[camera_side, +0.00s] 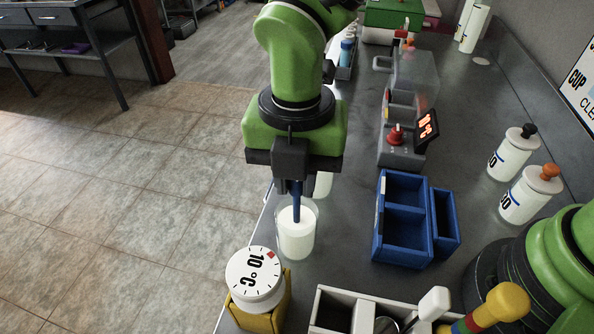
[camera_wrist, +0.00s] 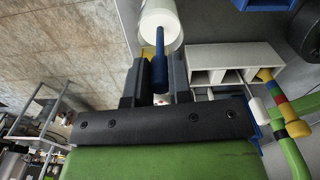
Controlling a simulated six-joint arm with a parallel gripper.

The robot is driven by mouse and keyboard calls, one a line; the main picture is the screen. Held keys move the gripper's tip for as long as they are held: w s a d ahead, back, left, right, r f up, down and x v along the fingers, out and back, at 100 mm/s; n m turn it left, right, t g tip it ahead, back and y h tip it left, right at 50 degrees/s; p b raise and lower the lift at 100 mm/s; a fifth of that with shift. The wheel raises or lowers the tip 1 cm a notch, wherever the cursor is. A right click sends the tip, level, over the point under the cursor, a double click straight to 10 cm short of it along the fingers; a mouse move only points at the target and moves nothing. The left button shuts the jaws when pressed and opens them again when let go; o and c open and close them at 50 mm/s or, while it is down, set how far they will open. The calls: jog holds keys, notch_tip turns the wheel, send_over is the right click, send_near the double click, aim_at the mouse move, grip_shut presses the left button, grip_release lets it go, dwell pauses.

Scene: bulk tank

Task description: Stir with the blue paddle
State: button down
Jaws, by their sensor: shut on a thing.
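The blue paddle (camera_side: 297,207) stands roughly upright, with its lower end inside a clear beaker (camera_side: 297,245) of white liquid near the bench's left edge. My gripper (camera_side: 292,180) is shut on the paddle's upper part, above the beaker. In the wrist view the blue paddle (camera_wrist: 160,55) runs from between my gripper's fingers (camera_wrist: 158,85) into the white-filled beaker (camera_wrist: 160,25). The paddle's lower end is hidden in the white liquid.
A white 10 °C dial (camera_side: 254,278) on a yellow stand is close in front of the beaker. A blue divided bin (camera_side: 404,252) stands to the right, and a white compartment rack (camera_side: 335,310) at the front. Two white bottles (camera_side: 513,152) (camera_side: 530,195) stand far right.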

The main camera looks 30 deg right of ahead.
notch_tip(320, 180, up, 11)
jog(key=shift+r, duration=0.2)
dwell(0.9)
jog(key=shift+s, duration=0.1)
dwell(0.7)
